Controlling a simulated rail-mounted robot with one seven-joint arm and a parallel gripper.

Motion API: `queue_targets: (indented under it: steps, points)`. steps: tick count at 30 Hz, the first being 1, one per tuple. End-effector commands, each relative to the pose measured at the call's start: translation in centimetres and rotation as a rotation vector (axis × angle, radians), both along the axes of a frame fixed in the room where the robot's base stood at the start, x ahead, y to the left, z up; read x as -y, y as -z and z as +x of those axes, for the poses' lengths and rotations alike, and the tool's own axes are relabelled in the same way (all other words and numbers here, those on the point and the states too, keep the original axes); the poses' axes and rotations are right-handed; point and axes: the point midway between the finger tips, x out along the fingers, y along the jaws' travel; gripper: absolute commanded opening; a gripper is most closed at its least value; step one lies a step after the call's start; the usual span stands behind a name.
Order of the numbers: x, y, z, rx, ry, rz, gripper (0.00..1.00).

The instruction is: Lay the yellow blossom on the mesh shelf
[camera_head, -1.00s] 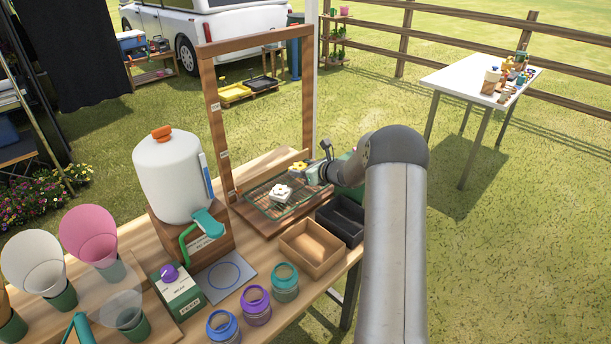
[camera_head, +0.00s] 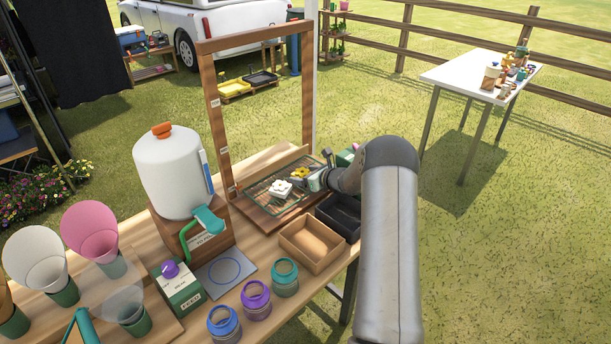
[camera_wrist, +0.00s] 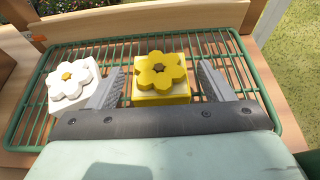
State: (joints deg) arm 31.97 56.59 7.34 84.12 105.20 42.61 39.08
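The yellow blossom (camera_head: 299,172), a flower on a square yellow block, sits flat on the mesh shelf, toward its back right. In the wrist view the yellow blossom (camera_wrist: 161,72) is between the two grey fingers of my gripper (camera_wrist: 162,84), with a gap on each side. My gripper (camera_head: 318,173) is open around it, low over the shelf. The mesh shelf (camera_wrist: 232,62) is a green-rimmed wire grid, also seen in the head view (camera_head: 263,187). A white blossom (camera_head: 280,189) lies on it, left of my gripper in the wrist view (camera_wrist: 72,84).
A wooden frame (camera_head: 213,125) stands behind the shelf, and a white dispenser (camera_head: 172,178) stands left. A tan tray (camera_head: 312,246) and a black tray (camera_head: 340,216) are in front. Several jars (camera_head: 256,300) line the front edge. Bare mesh shows around the yellow blossom.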

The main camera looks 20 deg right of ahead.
Motion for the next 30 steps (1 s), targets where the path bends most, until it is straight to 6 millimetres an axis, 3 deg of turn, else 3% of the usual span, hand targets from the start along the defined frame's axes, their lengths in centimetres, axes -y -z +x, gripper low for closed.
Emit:
queue_targets:
  steps: [11,24,30]
  points:
    - [0.1,-0.6,-0.1,0.000,0.001,0.000,0.74]
    - [3.0,-3.7,-7.7,0.001,0.002,0.000,0.74]
    - [3.8,-4.6,-9.8,0.000,0.000,0.000,0.74]
